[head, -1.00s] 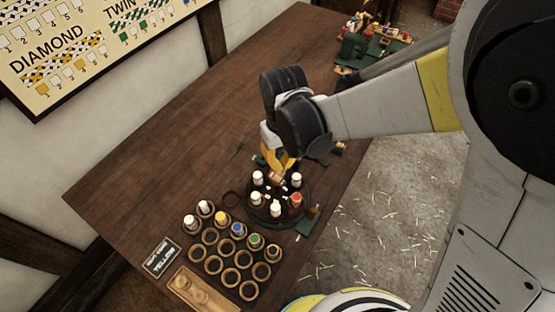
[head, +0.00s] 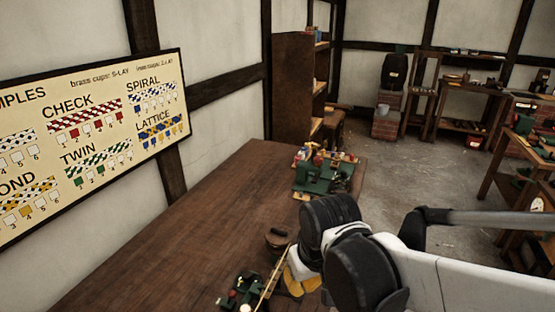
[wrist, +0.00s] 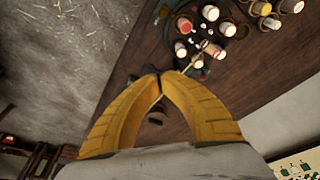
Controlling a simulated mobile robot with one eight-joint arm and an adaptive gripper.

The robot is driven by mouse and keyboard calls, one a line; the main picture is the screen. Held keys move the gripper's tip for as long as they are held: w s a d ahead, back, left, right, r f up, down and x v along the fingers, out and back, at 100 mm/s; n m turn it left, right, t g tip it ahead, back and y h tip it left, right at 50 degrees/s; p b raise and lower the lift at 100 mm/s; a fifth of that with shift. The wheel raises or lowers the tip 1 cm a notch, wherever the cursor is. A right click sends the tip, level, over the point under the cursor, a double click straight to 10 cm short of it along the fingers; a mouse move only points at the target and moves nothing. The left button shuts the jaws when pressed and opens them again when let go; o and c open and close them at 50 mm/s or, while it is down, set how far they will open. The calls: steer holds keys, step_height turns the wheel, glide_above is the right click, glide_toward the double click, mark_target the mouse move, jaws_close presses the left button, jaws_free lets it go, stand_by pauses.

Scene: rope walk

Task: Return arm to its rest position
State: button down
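My gripper (wrist: 158,76) shows in the wrist view with its two yellow fingers converging until the tips meet. Nothing is visible held between them. In the head view my gripper (head: 300,282) is above the wooden table (head: 190,235), close to its right edge, with the grey and black arm reaching in from the lower right. In the wrist view the round dark stand with white- and red-topped bobbins (wrist: 205,38) lies beyond the fingertips, apart from them.
A green machine (head: 322,172) stands at the table's far end. A brown round object (head: 278,238) and a dark green device (head: 240,290) are near my gripper. A sample board (head: 85,140) hangs on the left wall. Open floor (head: 430,180) lies right of the table.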

steer(key=s+d+m+t+h+b, duration=0.1)
steer(key=s+d+m+t+b, duration=0.3)
steer(key=d, duration=0.9)
steer(key=shift+s+d+r, duration=0.25)
steer(key=shift+s+d, duration=0.05)
steer(key=shift+s, duration=0.8)
